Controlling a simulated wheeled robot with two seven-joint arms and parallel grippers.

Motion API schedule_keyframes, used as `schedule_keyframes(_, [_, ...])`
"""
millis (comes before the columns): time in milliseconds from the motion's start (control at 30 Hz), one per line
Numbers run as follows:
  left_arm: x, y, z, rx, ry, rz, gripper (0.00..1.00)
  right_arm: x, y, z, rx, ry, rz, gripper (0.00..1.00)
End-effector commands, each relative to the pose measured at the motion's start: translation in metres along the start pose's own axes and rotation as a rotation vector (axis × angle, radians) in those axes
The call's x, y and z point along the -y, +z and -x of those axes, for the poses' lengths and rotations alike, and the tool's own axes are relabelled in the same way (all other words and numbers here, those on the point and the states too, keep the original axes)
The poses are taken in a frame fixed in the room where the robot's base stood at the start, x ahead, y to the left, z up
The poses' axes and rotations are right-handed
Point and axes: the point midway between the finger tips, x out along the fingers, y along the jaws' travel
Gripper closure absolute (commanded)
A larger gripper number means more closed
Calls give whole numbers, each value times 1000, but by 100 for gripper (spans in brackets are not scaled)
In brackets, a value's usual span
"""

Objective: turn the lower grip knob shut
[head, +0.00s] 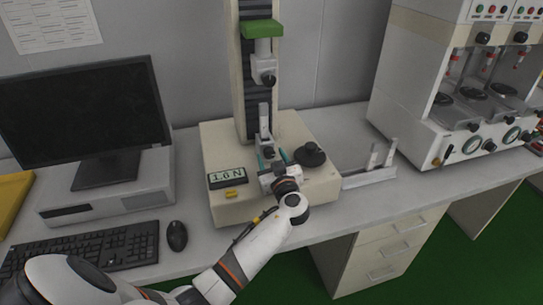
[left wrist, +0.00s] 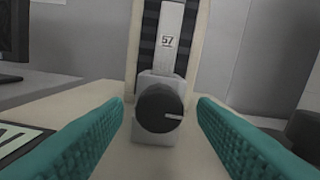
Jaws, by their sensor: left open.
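The lower grip knob (left wrist: 160,108) is a dark round knob with a white index line pointing right. It sits on the front of the grey lower grip block (left wrist: 152,138) in the left wrist view. My left gripper (left wrist: 163,115) is open, its two teal ribbed fingers standing apart on either side of the knob, not touching it. In the head view my left gripper (head: 275,159) is at the lower grip (head: 265,138) of the tester, partly hiding its knob. A specimen plate marked 57 (left wrist: 168,40) stands above the lower grip. My right gripper is not in view.
The tester base (head: 222,150) carries a display reading 1.6 N (head: 227,178), a yellow button (head: 236,194) and a black dial (head: 309,154) close right of the gripper. The upper grip (head: 263,72) hangs above. A grey rack (head: 370,178) stands right; a monitor (head: 80,110) stands left.

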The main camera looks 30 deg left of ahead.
Motion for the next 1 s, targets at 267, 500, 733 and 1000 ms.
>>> schedule_keyframes(267, [0, 0, -4, -1, 1, 1, 48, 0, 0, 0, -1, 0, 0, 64])
schedule_keyframes(500, [0, 0, -4, 0, 0, 1, 77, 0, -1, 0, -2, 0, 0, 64])
schedule_keyframes(733, [0, -2, -3, 0, 0, -17, 92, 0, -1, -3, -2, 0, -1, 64])
schedule_keyframes(1000, [-1, -3, -3, 1, 1, -269, 92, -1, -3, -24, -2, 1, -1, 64])
